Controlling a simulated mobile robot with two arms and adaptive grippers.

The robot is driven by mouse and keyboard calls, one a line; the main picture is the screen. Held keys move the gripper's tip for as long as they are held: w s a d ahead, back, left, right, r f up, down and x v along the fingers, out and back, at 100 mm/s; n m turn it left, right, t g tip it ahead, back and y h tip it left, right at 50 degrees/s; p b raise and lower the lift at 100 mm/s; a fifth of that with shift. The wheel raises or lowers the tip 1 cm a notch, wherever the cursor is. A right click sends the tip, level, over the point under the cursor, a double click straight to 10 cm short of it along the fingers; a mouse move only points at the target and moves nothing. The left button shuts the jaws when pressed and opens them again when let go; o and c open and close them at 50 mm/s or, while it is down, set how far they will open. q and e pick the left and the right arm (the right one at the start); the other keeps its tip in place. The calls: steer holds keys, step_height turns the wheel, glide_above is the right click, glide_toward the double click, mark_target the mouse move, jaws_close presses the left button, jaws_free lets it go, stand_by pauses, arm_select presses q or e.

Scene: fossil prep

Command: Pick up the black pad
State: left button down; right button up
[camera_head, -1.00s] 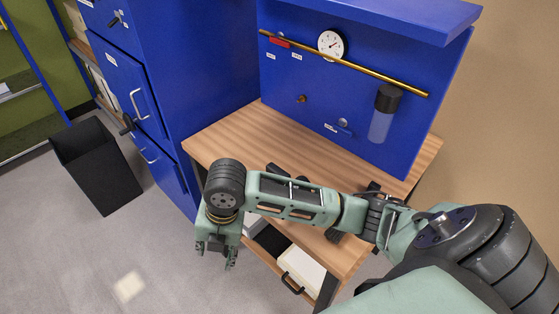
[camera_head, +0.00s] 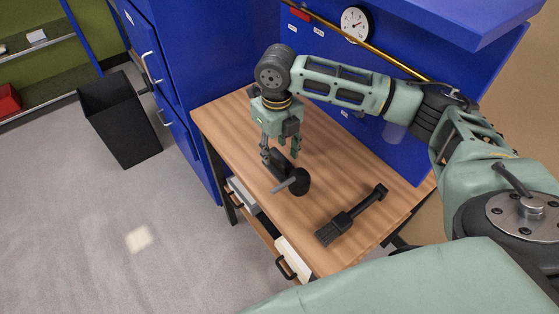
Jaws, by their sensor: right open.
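My right gripper (camera_head: 281,155) is open and points down over the wooden table (camera_head: 330,195), near its front left part. A small black block (camera_head: 278,163), which may be the black pad, lies below and between its fingers, partly hidden by them. I cannot tell whether the fingers touch it. Right beside it is a black round disc (camera_head: 301,182) with a grey rod (camera_head: 285,186). A dark flat thing (camera_head: 264,223) also shows in the open drawer under the table. My left gripper is out of view.
A black brush (camera_head: 350,216) lies on the table's right part. A blue panel with a dial gauge (camera_head: 356,24) and a brass rod stands behind. A blue cabinet (camera_head: 195,90) is at left, with a black bin (camera_head: 119,118) on the floor.

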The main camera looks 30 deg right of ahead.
mark_target(279, 157)
steer(key=f, duration=0.2)
steer(key=d+f+p, duration=0.1)
steer(key=shift+f, duration=0.4)
steer(key=shift+a+f, duration=0.2)
steer(key=shift+f, duration=0.05)
steer(key=shift+c, duration=0.5)
jaws_close()
